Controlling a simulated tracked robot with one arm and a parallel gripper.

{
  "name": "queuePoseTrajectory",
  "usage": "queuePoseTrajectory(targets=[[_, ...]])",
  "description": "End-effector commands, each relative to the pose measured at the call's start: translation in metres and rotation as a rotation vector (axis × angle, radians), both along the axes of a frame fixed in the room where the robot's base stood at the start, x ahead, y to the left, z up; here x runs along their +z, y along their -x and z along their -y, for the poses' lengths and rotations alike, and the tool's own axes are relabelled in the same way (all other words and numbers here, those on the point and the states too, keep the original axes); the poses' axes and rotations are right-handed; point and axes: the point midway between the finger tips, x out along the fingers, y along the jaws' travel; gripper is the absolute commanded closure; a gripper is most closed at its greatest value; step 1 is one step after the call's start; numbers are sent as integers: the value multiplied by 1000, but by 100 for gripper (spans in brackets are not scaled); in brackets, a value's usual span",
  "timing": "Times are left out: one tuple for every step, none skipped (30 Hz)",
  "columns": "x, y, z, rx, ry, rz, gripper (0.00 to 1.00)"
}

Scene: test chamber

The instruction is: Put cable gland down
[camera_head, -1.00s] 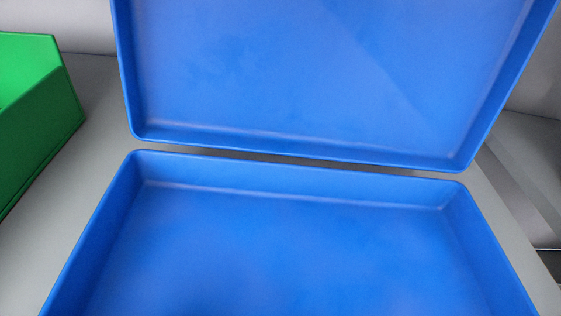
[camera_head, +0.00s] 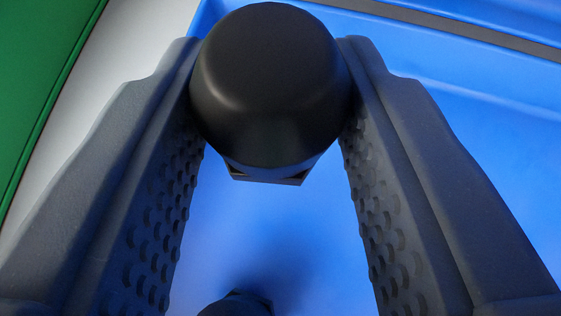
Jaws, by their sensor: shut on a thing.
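The cable gland (camera_head: 270,75) is black, with a rounded dome top and an angular, nut-like edge under it. It sits between the tips of my gripper (camera_head: 270,105), whose two dark, dimpled fingers are shut on it from left and right. The gland's underside is hidden. Blue box surfaces (camera_head: 262,215) show below and behind the gland, so I hold it over or inside the blue box. I cannot tell whether the gland touches the box floor.
A small dark object (camera_head: 238,304) shows at the bottom edge between my fingers, mostly cut off. A green container (camera_head: 35,85) stands at the left, with a strip of pale grey surface between it and the box. Blue floor to the right looks clear.

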Motion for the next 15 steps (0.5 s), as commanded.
queuePoseTrajectory(targets=[[-5,0,1,-1,0,-1,91],[-7,0,1,-1,0,-1,91],[-10,0,1,-1,0,-1,91],[-13,0,1,-3,-1,-2,91],[-16,0,1,-3,-1,-3,91],[-22,0,1,-3,-1,-3,91],[-26,0,1,-3,-1,-3,91],[-30,0,1,-3,-1,-2,91],[-35,0,1,-3,-1,-1,91],[-38,0,1,-2,-1,1,91],[-40,0,1,-2,-1,1,91],[-41,0,1,-2,-1,2,91],[-41,0,1,-2,-1,2,91],[-41,0,1,-2,-1,3,91],[-40,0,1,-2,-1,3,91]])
